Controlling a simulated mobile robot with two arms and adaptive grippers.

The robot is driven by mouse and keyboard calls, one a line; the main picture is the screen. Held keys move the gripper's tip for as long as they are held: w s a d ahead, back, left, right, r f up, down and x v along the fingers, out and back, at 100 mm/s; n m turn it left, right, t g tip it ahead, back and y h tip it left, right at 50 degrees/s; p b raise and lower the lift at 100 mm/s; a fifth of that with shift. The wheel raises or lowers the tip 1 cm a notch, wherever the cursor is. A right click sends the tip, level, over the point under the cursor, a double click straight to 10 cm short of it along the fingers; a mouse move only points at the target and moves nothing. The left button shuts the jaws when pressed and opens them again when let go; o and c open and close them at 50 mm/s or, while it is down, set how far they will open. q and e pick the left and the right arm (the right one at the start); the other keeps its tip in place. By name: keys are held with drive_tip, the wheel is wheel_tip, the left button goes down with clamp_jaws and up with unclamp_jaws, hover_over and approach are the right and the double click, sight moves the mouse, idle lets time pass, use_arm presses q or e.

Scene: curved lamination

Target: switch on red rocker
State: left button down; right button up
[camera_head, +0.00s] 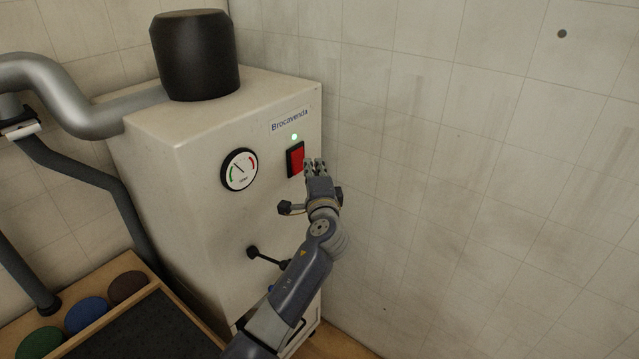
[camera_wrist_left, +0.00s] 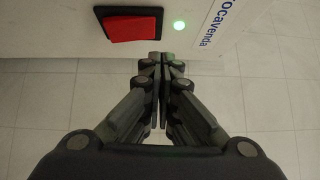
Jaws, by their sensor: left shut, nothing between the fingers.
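The red rocker (camera_head: 296,159) sits in a black frame on the front of a cream machine (camera_head: 190,175), below the "Brocavenda" label. A green light (camera_head: 294,137) glows just above it. My left gripper (camera_head: 314,165) is shut and empty, at the right side of the rocker in the head view. In the left wrist view the red rocker (camera_wrist_left: 130,27) is tilted in its frame, and the shut fingertips (camera_wrist_left: 161,58) are beside its lower right corner, close to the machine face. I cannot tell whether they touch it. The green light (camera_wrist_left: 179,25) is lit there too. My right gripper is out of view.
A round dial gauge (camera_head: 239,169) is left of the rocker, and a black lever (camera_head: 254,252) sticks out below it. A wall (camera_head: 450,180) stands close on the right. A wooden tray (camera_head: 155,284) with coloured discs is at lower left.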

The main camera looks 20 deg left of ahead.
use_arm(q)
drive_tip(key=r+b+v, duration=0.1)
drive_tip(key=v, duration=0.6)
drive_tip(key=shift+d, duration=0.15)
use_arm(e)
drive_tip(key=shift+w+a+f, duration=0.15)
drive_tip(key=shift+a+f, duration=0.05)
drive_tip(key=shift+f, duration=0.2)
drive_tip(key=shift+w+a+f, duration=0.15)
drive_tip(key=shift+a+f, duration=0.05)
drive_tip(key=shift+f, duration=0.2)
use_arm(q)
drive_tip(key=shift+r, duration=0.1)
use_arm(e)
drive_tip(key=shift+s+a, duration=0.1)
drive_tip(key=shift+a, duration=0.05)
